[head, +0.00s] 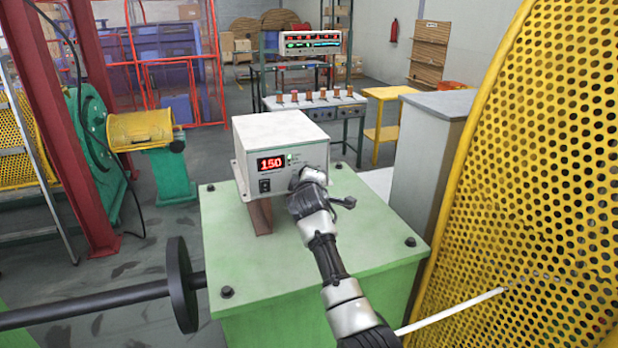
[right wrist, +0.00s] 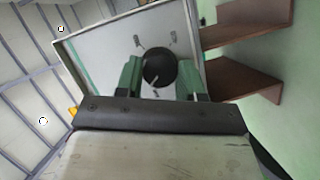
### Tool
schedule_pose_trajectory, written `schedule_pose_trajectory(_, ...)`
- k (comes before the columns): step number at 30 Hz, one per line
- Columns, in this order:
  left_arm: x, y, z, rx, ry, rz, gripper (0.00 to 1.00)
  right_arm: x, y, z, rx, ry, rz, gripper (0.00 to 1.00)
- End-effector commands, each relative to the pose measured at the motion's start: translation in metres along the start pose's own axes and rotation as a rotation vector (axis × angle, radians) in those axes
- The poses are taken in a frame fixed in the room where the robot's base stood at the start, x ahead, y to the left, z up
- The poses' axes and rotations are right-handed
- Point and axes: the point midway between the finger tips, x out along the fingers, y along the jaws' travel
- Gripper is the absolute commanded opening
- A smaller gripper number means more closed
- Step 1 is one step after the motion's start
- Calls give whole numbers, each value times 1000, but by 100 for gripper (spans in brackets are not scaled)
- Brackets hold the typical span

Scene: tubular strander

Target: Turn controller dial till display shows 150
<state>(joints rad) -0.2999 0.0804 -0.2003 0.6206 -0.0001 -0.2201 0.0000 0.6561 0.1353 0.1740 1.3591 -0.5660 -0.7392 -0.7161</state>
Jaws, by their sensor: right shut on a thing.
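The controller (head: 262,134) is a white box with a red lit display (head: 271,163) that reads 150. A dark switch sits below the display at the left. My right gripper (head: 308,176) is at the right part of the controller's front face and hides the dial in the head view. In the right wrist view the round black dial (right wrist: 159,66) with a pale pointer mark is between the two green fingers of my right gripper (right wrist: 160,80), which is shut on it. My left gripper is not in view.
The controller stands on brown supports (head: 260,215) on a green machine top (head: 235,255) with bolts at its corners. A yellow perforated guard (head: 540,170) rises close on the right. A grey cabinet (head: 428,155) stands behind. A black shaft with a disc (head: 180,285) is at the lower left.

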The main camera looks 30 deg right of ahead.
Motion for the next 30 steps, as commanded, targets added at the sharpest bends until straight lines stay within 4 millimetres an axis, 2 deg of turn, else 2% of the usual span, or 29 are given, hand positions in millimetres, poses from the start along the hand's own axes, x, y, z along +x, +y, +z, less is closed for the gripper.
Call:
schedule_pose_trajectory(13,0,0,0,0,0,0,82,0,-3,1,6,-2,-8,15)
schedule_pose_trajectory(14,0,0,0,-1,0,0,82,0,-3,1,6,-2,-8,43)
schedule_pose_trajectory(18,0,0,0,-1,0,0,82,0,-2,1,6,-1,-7,64)
schedule_pose_trajectory(30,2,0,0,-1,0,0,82,-6,-2,0,6,0,-4,64)
